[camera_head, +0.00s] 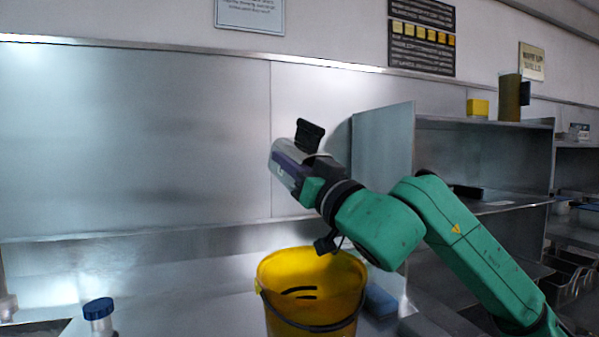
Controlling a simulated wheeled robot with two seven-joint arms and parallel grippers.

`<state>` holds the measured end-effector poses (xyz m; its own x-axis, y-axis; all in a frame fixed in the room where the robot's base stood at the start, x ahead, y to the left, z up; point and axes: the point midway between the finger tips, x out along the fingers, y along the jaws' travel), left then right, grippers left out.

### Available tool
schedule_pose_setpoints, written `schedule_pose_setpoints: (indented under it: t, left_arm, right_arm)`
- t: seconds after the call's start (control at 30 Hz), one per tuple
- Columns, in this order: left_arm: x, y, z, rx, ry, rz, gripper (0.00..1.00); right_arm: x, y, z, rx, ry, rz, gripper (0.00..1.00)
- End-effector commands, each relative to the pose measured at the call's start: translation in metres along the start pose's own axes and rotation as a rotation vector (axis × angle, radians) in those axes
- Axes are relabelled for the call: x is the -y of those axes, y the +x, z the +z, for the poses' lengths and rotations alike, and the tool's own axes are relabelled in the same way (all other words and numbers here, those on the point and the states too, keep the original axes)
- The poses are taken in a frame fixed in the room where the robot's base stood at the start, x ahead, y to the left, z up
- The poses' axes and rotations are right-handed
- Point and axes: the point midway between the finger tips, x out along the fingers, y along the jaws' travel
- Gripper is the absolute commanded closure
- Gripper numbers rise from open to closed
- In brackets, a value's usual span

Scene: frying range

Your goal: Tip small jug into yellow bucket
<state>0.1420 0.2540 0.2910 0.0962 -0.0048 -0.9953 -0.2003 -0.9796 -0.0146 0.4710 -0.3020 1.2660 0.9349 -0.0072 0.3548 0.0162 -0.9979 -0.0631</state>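The yellow bucket (312,290) stands upright on the metal counter at the lower middle, with its open top showing and dark slots or marks on its inner wall. My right gripper (305,160) is up and behind the bucket's rim in the picture, apart from it. It appears shut on the small jug (286,163), a grey metallic vessel with a purple band, which is tilted. The gripper and wrist hide part of the jug, and its mouth and contents cannot be made out. My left gripper is not in view.
A blue-capped container (99,313) stands at the lower left. A blue block (379,301) lies right of the bucket. A metal shelf unit (385,150) rises on the right, with a yellow box (477,108) and an olive cylinder (508,98) on top. The back wall at left is clear.

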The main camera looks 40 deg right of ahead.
Motion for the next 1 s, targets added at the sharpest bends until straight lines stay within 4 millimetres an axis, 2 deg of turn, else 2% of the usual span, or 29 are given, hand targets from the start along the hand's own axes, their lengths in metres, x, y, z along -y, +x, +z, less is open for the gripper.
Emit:
schedule_pose_setpoints:
  t: [0.07, 0.27, 0.37, 0.6, 1.0]
  left_arm:
    - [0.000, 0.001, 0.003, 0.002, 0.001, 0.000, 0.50]
    - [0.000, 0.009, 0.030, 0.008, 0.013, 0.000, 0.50]
    - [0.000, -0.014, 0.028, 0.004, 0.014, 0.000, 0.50]
    - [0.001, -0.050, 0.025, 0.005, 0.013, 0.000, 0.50]
    - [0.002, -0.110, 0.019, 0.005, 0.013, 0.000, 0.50]
  right_arm:
    - [0.000, 0.000, 0.000, -0.001, 0.000, 0.000, 1.00]
    - [0.000, 0.000, 0.000, -0.001, 0.000, -0.001, 1.00]
    - [0.000, 0.004, -0.013, 0.112, -0.013, 0.010, 1.00]
    - [0.001, 0.006, -0.017, 0.325, -0.015, 0.017, 1.00]
    - [0.002, 0.008, -0.022, 0.579, -0.025, 0.029, 1.00]
